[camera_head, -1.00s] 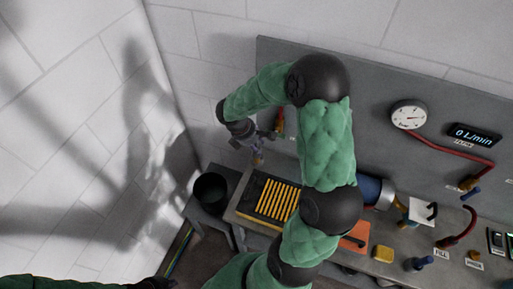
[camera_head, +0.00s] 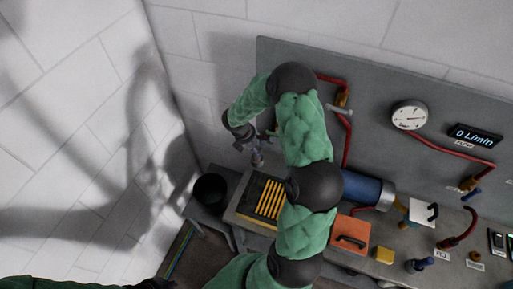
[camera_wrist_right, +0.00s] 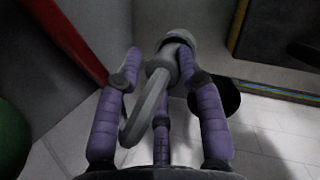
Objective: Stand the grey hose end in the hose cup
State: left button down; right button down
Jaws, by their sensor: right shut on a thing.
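My right gripper (camera_head: 258,158) hangs at the left end of the bench, near the wall panel. In the right wrist view its purple fingers (camera_wrist_right: 160,72) are shut around the grey hose end (camera_wrist_right: 177,44), whose curved grey hose (camera_wrist_right: 138,118) loops back toward the palm. The dark round cup (camera_head: 210,188), which looks like the hose cup, stands left of the bench, below and left of the gripper. It is partly hidden behind a finger in the wrist view (camera_wrist_right: 228,97). The hose end looks apart from it. My left gripper's fingers do not show.
A tray with yellow bars (camera_head: 268,200) lies just right of the cup. A blue cylinder (camera_head: 366,190), an orange plate (camera_head: 350,238) and a yellow block (camera_head: 383,255) lie further right. A red pipe (camera_head: 347,145) runs on the grey panel behind my arm.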

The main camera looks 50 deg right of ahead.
jog(key=shift+f, duration=0.15)
jog(key=c, duration=0.8)
grip_release()
